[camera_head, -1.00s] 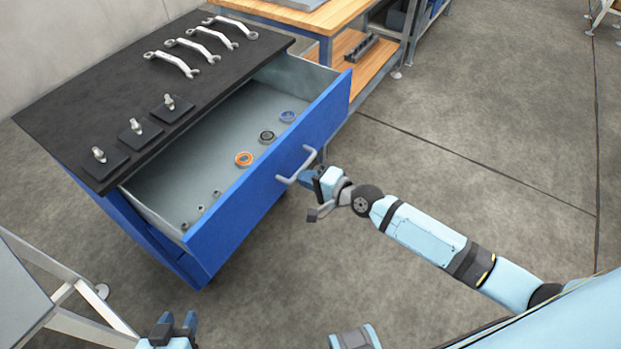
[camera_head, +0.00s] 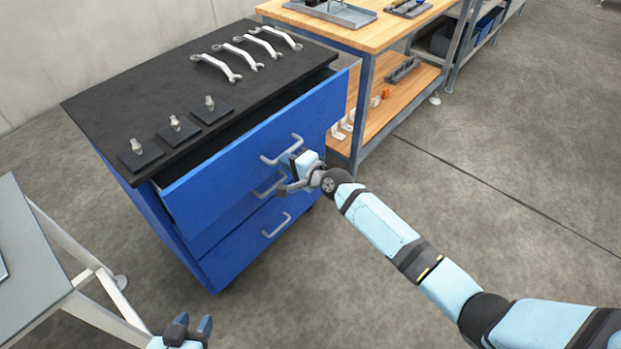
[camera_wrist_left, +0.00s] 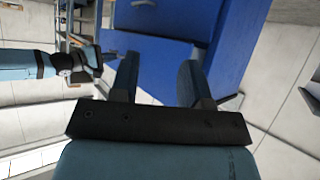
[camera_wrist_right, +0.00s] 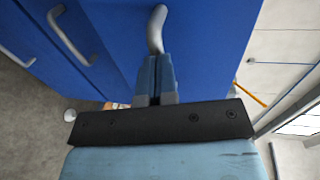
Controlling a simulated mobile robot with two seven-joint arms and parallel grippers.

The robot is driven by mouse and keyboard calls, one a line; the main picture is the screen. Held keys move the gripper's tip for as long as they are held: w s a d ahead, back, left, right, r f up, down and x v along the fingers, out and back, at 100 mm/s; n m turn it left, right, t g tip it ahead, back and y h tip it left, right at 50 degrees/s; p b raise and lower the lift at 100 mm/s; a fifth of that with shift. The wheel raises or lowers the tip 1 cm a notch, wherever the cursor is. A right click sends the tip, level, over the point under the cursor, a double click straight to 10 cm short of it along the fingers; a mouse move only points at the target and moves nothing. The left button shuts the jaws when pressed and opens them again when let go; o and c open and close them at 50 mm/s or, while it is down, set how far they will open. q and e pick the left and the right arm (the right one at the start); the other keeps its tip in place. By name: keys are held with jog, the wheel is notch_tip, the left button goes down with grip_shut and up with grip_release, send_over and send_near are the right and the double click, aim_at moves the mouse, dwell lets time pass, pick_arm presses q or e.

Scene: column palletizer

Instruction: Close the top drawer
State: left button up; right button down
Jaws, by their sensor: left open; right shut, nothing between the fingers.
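The top drawer (camera_head: 240,147) of the blue cabinet is slightly open, its front standing out from under the black top. Its silver handle (camera_head: 282,149) is beside my right gripper (camera_head: 297,162). In the right wrist view the shut fingers (camera_wrist_right: 155,78) of my right gripper are at the end of the handle (camera_wrist_right: 156,30), close to the drawer front; I cannot tell whether they touch. They hold nothing. My left gripper (camera_head: 188,328) is open and empty at the bottom of the head view, away from the cabinet. Its spread fingers also show in the left wrist view (camera_wrist_left: 158,82).
Several wrenches (camera_head: 248,52) and small fittings on pads (camera_head: 175,127) lie on the cabinet's black top (camera_head: 150,95). Two lower drawers (camera_head: 245,245) are shut. A wooden workbench (camera_head: 375,30) stands behind right, a grey table (camera_head: 30,260) at left. Floor at right is clear.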

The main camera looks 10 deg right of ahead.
aim_at(269, 146)
jog(key=b+x, duration=0.1)
jog(key=x, duration=0.1)
jog(key=r+x, duration=0.1)
jog(key=x, duration=0.2)
jog(key=b+x, duration=0.1)
jog(key=x, duration=0.2)
jog(key=shift+w+a+r+b, duration=0.1)
jog(key=shift+a+r+b, duration=0.05)
jog(key=shift+r+b, duration=0.15)
jog(key=shift+w+r, duration=0.1)
jog(key=shift+r, duration=0.2)
pick_arm(q)
jog(key=shift+d+r+t, duration=0.1)
jog(key=shift+d+t, duration=0.2)
jog(key=shift+d, duration=0.15)
pick_arm(e)
jog(key=shift+r, duration=0.2)
